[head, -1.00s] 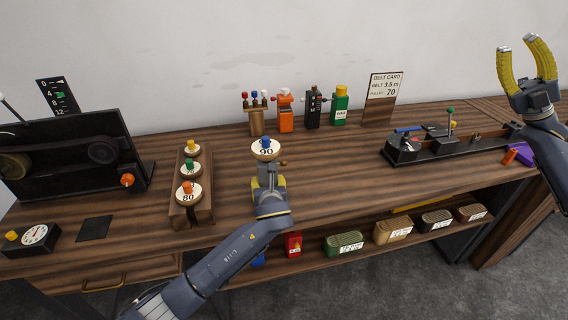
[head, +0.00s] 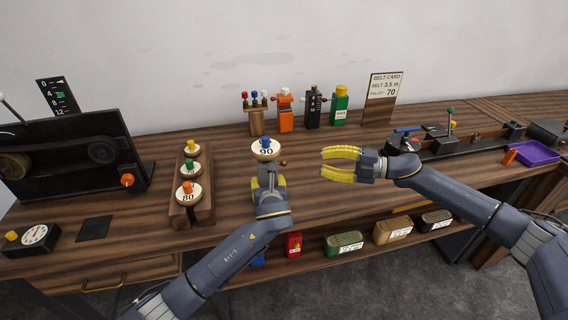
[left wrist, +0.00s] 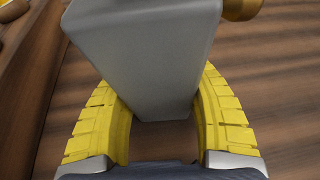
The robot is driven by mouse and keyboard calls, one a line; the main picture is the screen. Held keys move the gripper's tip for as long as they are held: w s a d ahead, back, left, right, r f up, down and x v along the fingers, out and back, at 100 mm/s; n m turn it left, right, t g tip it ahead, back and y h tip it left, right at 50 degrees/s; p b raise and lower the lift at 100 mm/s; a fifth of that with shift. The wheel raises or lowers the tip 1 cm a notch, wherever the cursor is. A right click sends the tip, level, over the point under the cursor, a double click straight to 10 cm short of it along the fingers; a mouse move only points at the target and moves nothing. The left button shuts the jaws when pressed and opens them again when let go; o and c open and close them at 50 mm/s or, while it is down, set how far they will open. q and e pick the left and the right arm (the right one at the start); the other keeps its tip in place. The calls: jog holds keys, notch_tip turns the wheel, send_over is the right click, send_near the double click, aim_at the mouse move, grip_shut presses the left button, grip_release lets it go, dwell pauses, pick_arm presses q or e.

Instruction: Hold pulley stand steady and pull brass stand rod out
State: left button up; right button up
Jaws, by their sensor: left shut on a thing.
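The pulley stand (left wrist: 148,55) shows in the left wrist view as a grey tapered block between the yellow fingers of my left gripper (left wrist: 160,115). The gripper is shut on it. In the head view the left gripper (head: 267,182) hides most of the stand. A cream pulley marked 90 (head: 265,152) with a blue knob sits on top. The brass stand rod shows as a small brass end (head: 283,163) at the stand's right side, and in the left wrist view (left wrist: 242,8) at the top right. My right gripper (head: 324,164) is open and empty, its fingers pointing left toward the rod, apart from it.
A wooden pulley rack (head: 205,213) stands left of my left gripper. Small coloured bottles and tools line the back, beside a belt card (head: 382,100). A black rail fixture (head: 440,150) and a purple tray (head: 535,153) lie at right. Bare tabletop lies between the rack and stand.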

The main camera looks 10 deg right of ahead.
aim_at(284, 163)
jog(key=x, duration=0.4)
jog(key=f+x, duration=0.1)
jog(key=x, duration=0.8)
jog(key=shift+s+a+f, duration=0.1)
jog(key=shift+s+f, duration=0.15)
jog(key=shift+s, duration=0.15)
